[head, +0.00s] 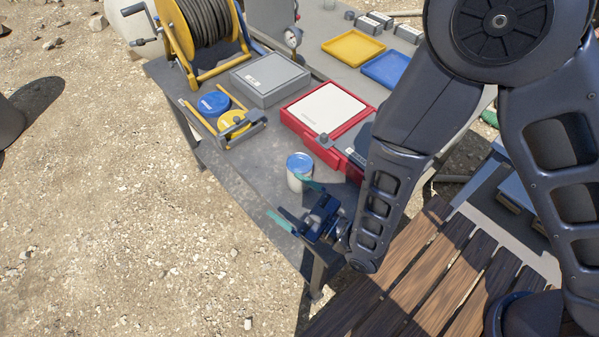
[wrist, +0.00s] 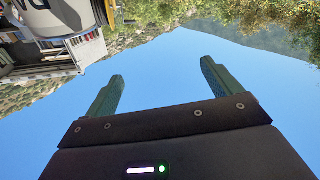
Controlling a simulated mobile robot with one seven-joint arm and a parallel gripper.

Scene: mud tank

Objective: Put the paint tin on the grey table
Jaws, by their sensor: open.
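The paint tin (head: 299,182), pale with a blue lid, stands upright on the grey table (head: 239,170) in the head view, near its front edge. My gripper (head: 293,201) is just in front of the tin in the picture, with its teal fingers spread apart. One finger overlaps the lower part of the tin; I cannot tell whether it touches. In the wrist view my gripper (wrist: 161,78) is open, with only sky between its fingers.
A red case (head: 327,108) and a grey case (head: 270,75) lie behind the tin. Yellow (head: 353,47) and blue (head: 386,69) trays lie farther back. Bare tabletop lies left of the tin.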

